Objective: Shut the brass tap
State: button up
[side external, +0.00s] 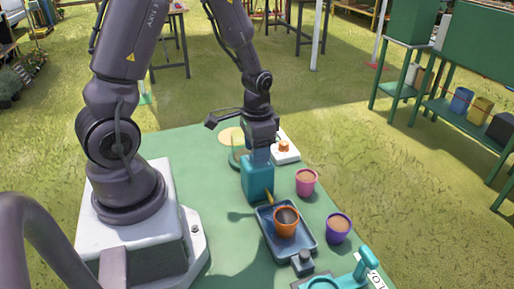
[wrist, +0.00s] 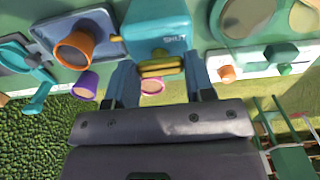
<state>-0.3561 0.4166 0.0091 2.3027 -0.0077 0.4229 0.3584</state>
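The brass tap has a yellow handle (wrist: 160,67) on the face of a teal box (wrist: 160,25); an upside-down "SHUT" label is on that face. Its brass spout (wrist: 116,38) sticks out beside the box, also seen in the side view (side external: 269,198), toward an orange pot. My gripper (wrist: 163,72) is at the box, with its two fingers apart on either side of the handle and nothing visibly gripped. Whether a finger touches the handle I cannot tell. In the side view my gripper (side external: 260,154) is just above and behind the teal box (side external: 257,181), partly hidden.
The orange pot (side external: 286,226) stands in a blue tray (side external: 306,250). A pink pot (side external: 306,184) and a purple pot (side external: 338,230) stand nearby. A white box with an orange knob (side external: 284,147) is behind. A teal device (side external: 350,280) is at the front edge.

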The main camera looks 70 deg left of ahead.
jog(key=o, duration=0.4)
jog(key=shift+o, duration=0.2)
jog(key=shift+r, duration=0.1)
notch_tip(320, 180, up, 13)
dwell(0.4)
jog(key=s+d+r+t, duration=0.5)
jog(key=s+d+r, duration=0.3)
jog(key=d+r, duration=0.2)
jog(key=shift+d+t, duration=0.25)
jog(key=shift+t, duration=0.05)
